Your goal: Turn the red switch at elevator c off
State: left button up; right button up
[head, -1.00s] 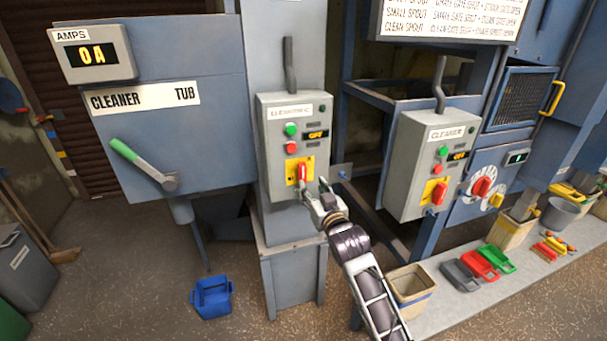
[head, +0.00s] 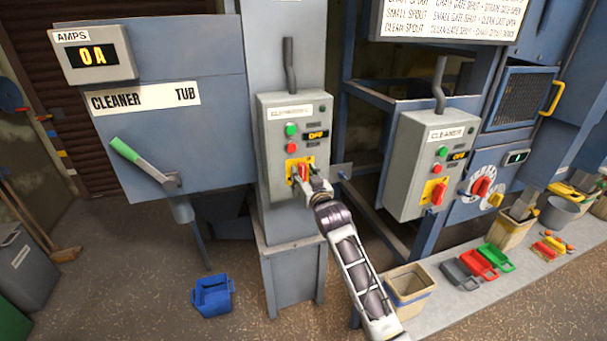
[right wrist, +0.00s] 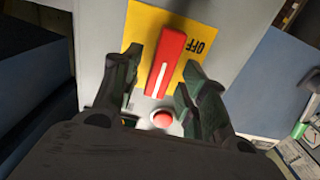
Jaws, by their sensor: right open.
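The red switch (head: 302,171) sits on a yellow plate (head: 291,163) low on the grey control box (head: 268,128) on the column. The box's label is too blurred to read surely, and its display reads OFF. In the right wrist view the red switch handle (right wrist: 166,62) stands tilted on the yellow plate (right wrist: 142,22), beside the word OFF. My right gripper (head: 308,181) is at the switch. In the right wrist view its two open fingers (right wrist: 160,88) stand on either side of the handle's lower part, with visible gaps. My left gripper is out of view.
A second grey box (head: 420,185) labelled CLEANER, with its own red switch (head: 438,193), hangs to the right. A green-handled lever (head: 145,165) is at the left. A blue bucket (head: 212,297) stands on the floor. A bench (head: 450,310) holds bins and scoops.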

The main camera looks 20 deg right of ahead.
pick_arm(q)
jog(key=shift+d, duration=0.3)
pick_arm(e)
jog(key=shift+w, duration=0.45)
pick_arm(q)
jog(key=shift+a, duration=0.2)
pick_arm(e)
grip_shut()
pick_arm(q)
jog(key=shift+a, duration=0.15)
